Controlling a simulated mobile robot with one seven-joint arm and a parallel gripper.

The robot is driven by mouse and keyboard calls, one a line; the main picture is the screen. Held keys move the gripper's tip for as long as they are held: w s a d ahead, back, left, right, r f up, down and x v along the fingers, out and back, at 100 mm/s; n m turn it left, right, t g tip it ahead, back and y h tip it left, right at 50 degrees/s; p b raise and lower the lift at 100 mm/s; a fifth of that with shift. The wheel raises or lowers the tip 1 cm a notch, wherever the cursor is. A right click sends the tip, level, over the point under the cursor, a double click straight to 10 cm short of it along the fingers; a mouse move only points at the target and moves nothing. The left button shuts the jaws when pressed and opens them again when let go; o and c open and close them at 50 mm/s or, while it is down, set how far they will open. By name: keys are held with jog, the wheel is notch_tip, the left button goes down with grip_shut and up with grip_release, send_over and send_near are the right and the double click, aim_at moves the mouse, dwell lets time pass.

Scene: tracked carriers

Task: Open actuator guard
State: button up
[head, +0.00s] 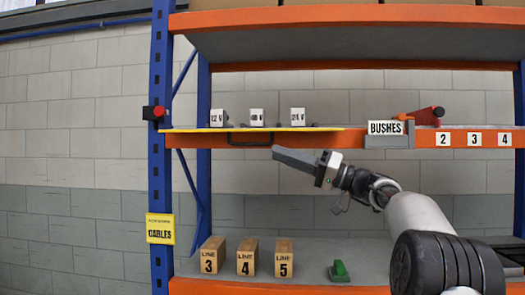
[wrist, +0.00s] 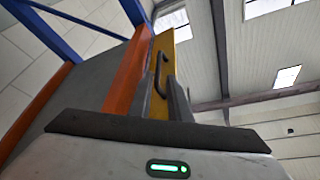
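A yellow panel (head: 315,130) with a black bar handle (head: 250,139) sits along the front of the middle shelf; it may be the actuator guard, as no label on it is readable. The wrist view shows the yellow panel (wrist: 184,34) and its handle (wrist: 157,76) ahead, between my fingers in the picture. My gripper (head: 280,153) is just right of and below the handle in the head view, apparently apart from it. In the wrist view, my gripper (wrist: 160,90) has a gap between its dark fingers and holds nothing visible.
Several small white-faced blocks (head: 257,118) stand behind the panel. A BUSHES holder (head: 388,142) and a red cylinder (head: 428,116) are to the right. A red button (head: 154,113) is on the blue post (head: 162,65). Numbered LINE blocks (head: 246,257) and a green object (head: 339,271) stand below.

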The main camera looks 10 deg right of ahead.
jog(key=v, duration=0.7)
jog(key=shift+d, duration=0.1)
